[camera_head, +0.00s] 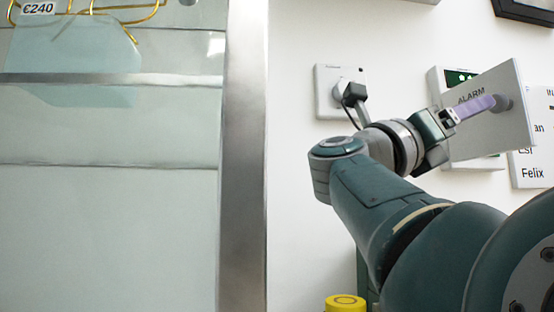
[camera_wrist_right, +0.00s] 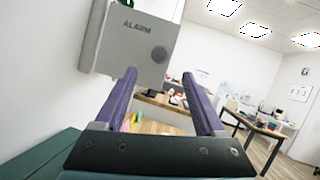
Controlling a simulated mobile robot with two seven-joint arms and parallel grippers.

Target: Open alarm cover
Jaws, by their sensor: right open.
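The alarm cover (camera_head: 520,128) is a light grey panel marked "ALARM" with a round grey knob (camera_head: 504,103). It stands swung out at an angle from the alarm box (camera_head: 436,84) on the wall, and part of the box's green display shows above it. My right gripper (camera_head: 492,103), with purple fingers, is at the cover's front by the knob. In the right wrist view the cover (camera_wrist_right: 120,55) is ahead, and the knob (camera_wrist_right: 159,54) appears just beyond and between the parted fingertips (camera_wrist_right: 159,75). Whether they touch it is unclear. My left gripper is out of view.
A wall socket (camera_head: 328,92) with a black plug is left of the box. A name sign (camera_head: 530,172) hangs to the right, partly hidden by the cover. A glass-fronted cabinet with a metal frame (camera_head: 243,160) fills the left. A yellow object (camera_head: 345,304) is at the bottom.

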